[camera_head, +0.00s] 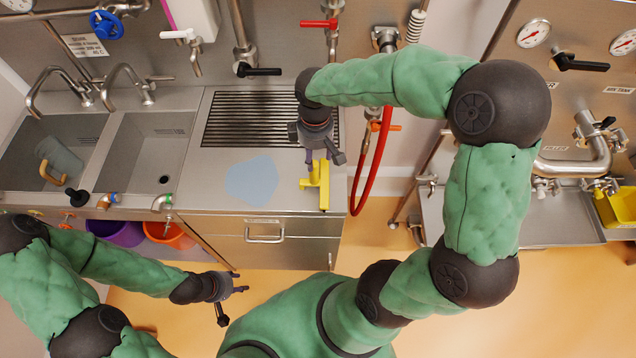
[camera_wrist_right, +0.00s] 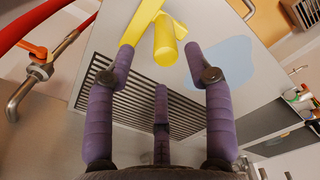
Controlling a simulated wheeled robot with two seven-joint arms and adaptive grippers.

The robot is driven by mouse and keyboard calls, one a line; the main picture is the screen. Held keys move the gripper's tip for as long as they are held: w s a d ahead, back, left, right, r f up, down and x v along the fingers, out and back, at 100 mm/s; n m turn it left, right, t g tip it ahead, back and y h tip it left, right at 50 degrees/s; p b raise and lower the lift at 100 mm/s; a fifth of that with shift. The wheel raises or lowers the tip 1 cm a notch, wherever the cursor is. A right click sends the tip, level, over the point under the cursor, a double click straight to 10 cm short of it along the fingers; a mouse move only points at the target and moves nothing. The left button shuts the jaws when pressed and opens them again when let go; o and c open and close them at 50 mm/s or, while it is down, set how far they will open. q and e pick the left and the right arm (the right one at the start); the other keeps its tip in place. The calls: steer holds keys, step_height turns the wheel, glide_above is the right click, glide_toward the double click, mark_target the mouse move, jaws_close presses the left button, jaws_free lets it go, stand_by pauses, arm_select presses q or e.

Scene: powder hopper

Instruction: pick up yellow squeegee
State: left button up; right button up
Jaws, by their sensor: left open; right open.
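The yellow squeegee (camera_head: 321,186) lies on the steel counter near its right front corner. In the right wrist view the squeegee (camera_wrist_right: 166,42) shows just beyond my fingertips, with its handle between them in the picture. My right gripper (camera_head: 323,157) is over the squeegee's rear end, open, with its purple fingers spread; I cannot tell whether they touch it. The right gripper's fingers (camera_wrist_right: 160,58) also fill the wrist view. My left gripper (camera_head: 240,288) is open and empty, low in front of the counter and away from the squeegee.
A red hose (camera_head: 372,160) hangs just right of the counter. Two sinks (camera_head: 150,150) are at left. Orange floor (camera_head: 375,235) lies open at right.

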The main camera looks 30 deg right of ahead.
mark_target(315, 176)
step_height(315, 176, down, 5)
steer(key=shift+f+b, duration=0.1)
steer(key=shift+b, duration=0.3)
steer(key=f, duration=0.2)
steer(key=f+b, duration=0.1)
steer(key=f, duration=0.1)
steer(key=shift+s+a+f, duration=0.1)
steer(key=shift+s+a, duration=0.1)
steer(key=shift+w+f, duration=0.1)
steer(key=shift+f, duration=0.4)
jaws_close()
